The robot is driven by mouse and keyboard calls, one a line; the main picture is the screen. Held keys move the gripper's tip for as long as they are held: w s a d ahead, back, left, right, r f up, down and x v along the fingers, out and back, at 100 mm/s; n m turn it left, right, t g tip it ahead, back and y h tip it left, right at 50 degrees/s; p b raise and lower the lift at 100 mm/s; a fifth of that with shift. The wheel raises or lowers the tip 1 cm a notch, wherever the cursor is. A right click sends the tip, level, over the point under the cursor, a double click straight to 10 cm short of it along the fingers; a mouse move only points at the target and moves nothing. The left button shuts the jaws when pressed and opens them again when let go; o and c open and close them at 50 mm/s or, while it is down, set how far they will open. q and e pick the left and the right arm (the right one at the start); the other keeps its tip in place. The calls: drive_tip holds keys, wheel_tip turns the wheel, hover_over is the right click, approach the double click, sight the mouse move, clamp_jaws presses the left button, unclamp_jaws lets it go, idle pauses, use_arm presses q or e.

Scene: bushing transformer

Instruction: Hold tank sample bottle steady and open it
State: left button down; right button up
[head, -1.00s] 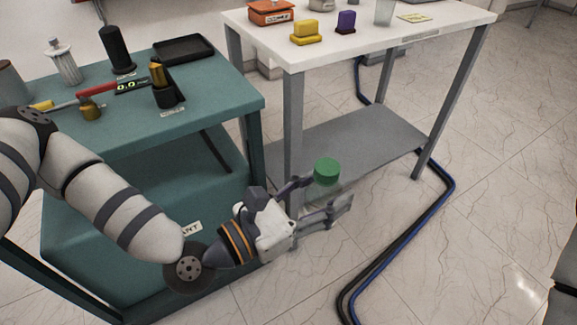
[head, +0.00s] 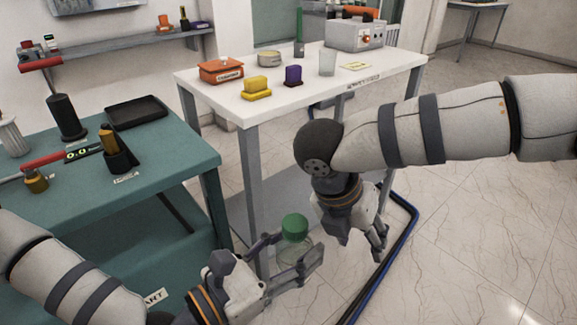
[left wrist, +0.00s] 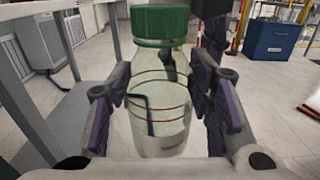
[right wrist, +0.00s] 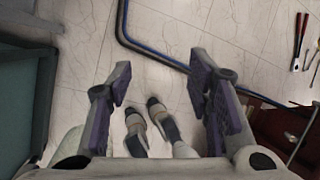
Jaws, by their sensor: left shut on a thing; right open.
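The sample bottle (head: 294,244) is clear with a green screw cap (head: 295,226) on top. It stands roughly upright in my left gripper (head: 291,262), in front of the white table. In the left wrist view the bottle (left wrist: 158,100) sits between the two finger pads, with its green cap (left wrist: 160,22) above them and a label low on its front. My right gripper (head: 358,240) is open and empty, pointing down to the right of the bottle and apart from it.
The white table (head: 300,105) behind carries an orange box, yellow and purple blocks, a glass and a grey instrument (head: 355,35). A teal cart (head: 180,150) stands at left. Cables (head: 395,235) run along the floor at right. Open floor lies at lower right.

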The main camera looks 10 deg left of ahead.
sight(289, 221)
drive_tip(key=s+a+r+m+y, duration=0.1)
drive_tip(key=a+r+m, duration=0.1)
drive_tip(key=r, duration=0.3)
drive_tip(key=s+a+r+m+g+y, duration=0.1)
drive_tip(key=s+a+r+m, duration=0.1)
drive_tip(key=a+r, duration=0.3)
drive_tip(key=s+a+r+m+g+y, duration=0.1)
drive_tip(key=s+a+r+m+y, duration=0.1)
drive_tip(key=a+r+m, duration=0.2)
drive_tip(key=shift+a+r, duration=0.2)
drive_tip(key=shift+r, duration=1.3)
wheel_tip(289, 221, down, 8)
drive_tip(key=shift+r, duration=0.15)
